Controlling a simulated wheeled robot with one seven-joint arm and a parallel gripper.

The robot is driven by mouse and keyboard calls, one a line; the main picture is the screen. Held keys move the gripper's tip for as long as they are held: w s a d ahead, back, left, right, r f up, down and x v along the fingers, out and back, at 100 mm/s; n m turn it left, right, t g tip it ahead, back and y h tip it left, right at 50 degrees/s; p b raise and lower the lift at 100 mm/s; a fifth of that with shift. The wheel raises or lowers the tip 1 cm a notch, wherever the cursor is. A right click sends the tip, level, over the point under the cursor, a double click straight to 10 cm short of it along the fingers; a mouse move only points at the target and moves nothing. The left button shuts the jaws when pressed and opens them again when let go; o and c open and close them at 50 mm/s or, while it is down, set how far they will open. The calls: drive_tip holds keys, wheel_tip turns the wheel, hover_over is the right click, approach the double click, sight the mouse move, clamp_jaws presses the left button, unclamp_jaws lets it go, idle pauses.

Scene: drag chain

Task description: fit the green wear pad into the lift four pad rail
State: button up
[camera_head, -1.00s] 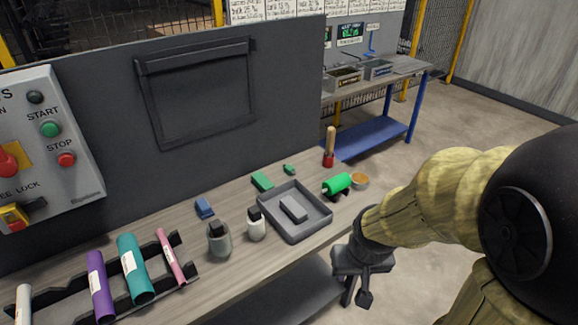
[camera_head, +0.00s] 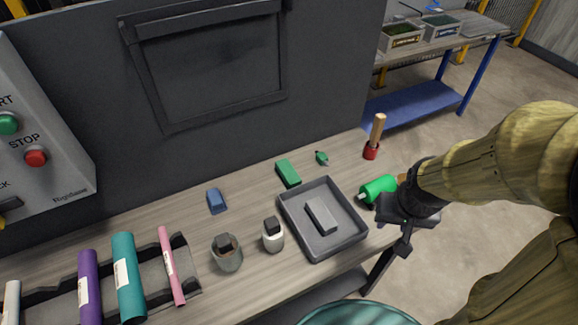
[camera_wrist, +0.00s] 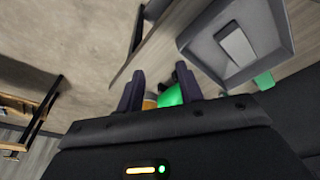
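A green rectangular block (camera_head: 288,173), which may be the wear pad, lies on the bench behind the grey tray. A smaller green piece (camera_head: 322,158) lies to its right. A green cylinder (camera_head: 378,188) rests on the bench right of the tray. The pad rail is not clearly identifiable. My gripper (camera_head: 402,240) is near the bench's right front edge, beside the cylinder. In the wrist view my gripper (camera_wrist: 158,85) has its two fingers apart, with nothing visibly held. The green cylinder (camera_wrist: 171,96) shows beyond the fingers.
The grey tray (camera_head: 293,233) holds a grey block (camera_head: 321,215). A wooden-handled tool (camera_head: 375,137) stands at the back right. Coloured tubes (camera_head: 128,278) lie on a rack at left.

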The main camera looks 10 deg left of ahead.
drive_tip(key=shift+s, duration=0.1)
drive_tip(key=shift+o, duration=0.8)
drive_tip(key=o, duration=0.4)
drive_tip(key=shift+w+a+r, duration=0.1)
drive_tip(key=shift+w+r, duration=0.05)
drive_tip(key=shift+w, duration=0.05)
drive_tip(key=shift+c, duration=0.2)
drive_tip(key=shift+o, duration=0.2)
drive_tip(key=w+a+r+n+p, duration=0.2)
drive_tip(key=w+a, duration=0.3)
drive_tip(key=w, duration=0.3)
drive_tip(key=shift+w+a+r+g+p, duration=0.15)
drive_tip(key=shift+r+g+p, duration=0.25)
drive_tip(key=shift+r+p, duration=0.4)
drive_tip(key=w+a+r+n+p, duration=0.1)
drive_tip(key=w+a+p, duration=0.1)
drive_tip(key=a, duration=0.5)
drive_tip(key=w+a+r+n+g+p, duration=0.1)
drive_tip(key=w+a+n+p, duration=0.1)
drive_tip(key=w+a, duration=0.3)
drive_tip(key=w+a+r+n+p, duration=0.1)
drive_tip(key=w+a, duration=0.3)
drive_tip(key=a, duration=0.4)
drive_tip(key=shift+a+r+n+g+p, duration=0.25)
drive_tip(key=shift+a+n+g+p, duration=0.15)
drive_tip(key=shift+n, duration=0.3)
